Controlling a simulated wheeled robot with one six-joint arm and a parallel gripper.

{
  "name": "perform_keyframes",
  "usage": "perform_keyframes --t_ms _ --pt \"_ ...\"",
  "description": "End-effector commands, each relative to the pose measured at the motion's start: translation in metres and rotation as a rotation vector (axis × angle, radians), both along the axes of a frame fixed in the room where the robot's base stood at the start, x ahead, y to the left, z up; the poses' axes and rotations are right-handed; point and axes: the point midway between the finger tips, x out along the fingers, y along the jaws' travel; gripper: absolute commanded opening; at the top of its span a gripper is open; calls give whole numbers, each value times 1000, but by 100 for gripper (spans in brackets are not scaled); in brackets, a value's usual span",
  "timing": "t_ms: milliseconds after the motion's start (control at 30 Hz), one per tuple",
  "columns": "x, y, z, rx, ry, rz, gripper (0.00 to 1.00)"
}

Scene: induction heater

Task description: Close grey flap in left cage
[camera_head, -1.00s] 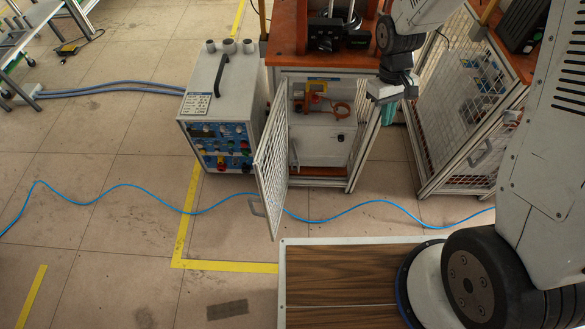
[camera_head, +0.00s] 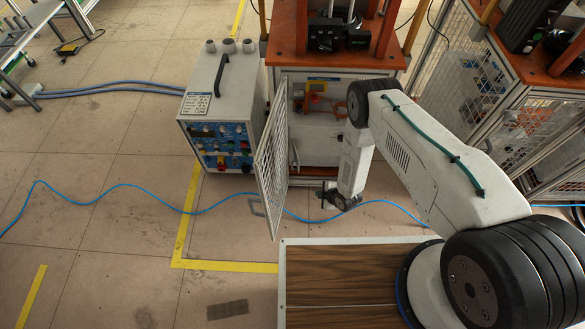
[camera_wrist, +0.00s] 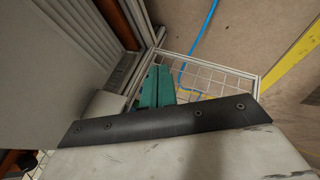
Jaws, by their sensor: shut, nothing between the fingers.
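The grey flap is a mesh door (camera_head: 271,165) with a light metal frame. It stands open at the left side of the left cage (camera_head: 318,74), swung out toward me, with a small handle (camera_head: 257,207) on its outer side. My gripper (camera_head: 323,195) is in front of the cage opening, low and to the right of the door, on its inner side, with a gap between them in the head view. In the wrist view my green fingers (camera_wrist: 157,72) are together and empty, with the door mesh (camera_wrist: 213,78) beyond them. Contact with the door cannot be told.
A grey control box (camera_head: 222,105) stands left of the door. A second mesh cage (camera_head: 510,115) stands at the right. A blue cable (camera_head: 130,186) crosses the floor in front of the cage. Open floor with yellow tape (camera_head: 225,265) lies at the front left.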

Motion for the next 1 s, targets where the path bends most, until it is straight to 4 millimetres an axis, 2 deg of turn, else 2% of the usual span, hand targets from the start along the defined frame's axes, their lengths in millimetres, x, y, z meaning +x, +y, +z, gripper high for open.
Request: perform_keyframes --t_ms 33,133,300,400,500,667,1000 --pt "-16 9 -18 35 -98 67 0" --pt "-19 29 -17 104 -369 187 0" --pt "1 49 31 161 -792 290 0" --pt "9 52 57 159 -958 310 0" --pt "11 53 71 145 -1050 322 0" --pt "22 63 75 131 -1080 331 0" --pt "66 103 75 131 -1078 329 0"
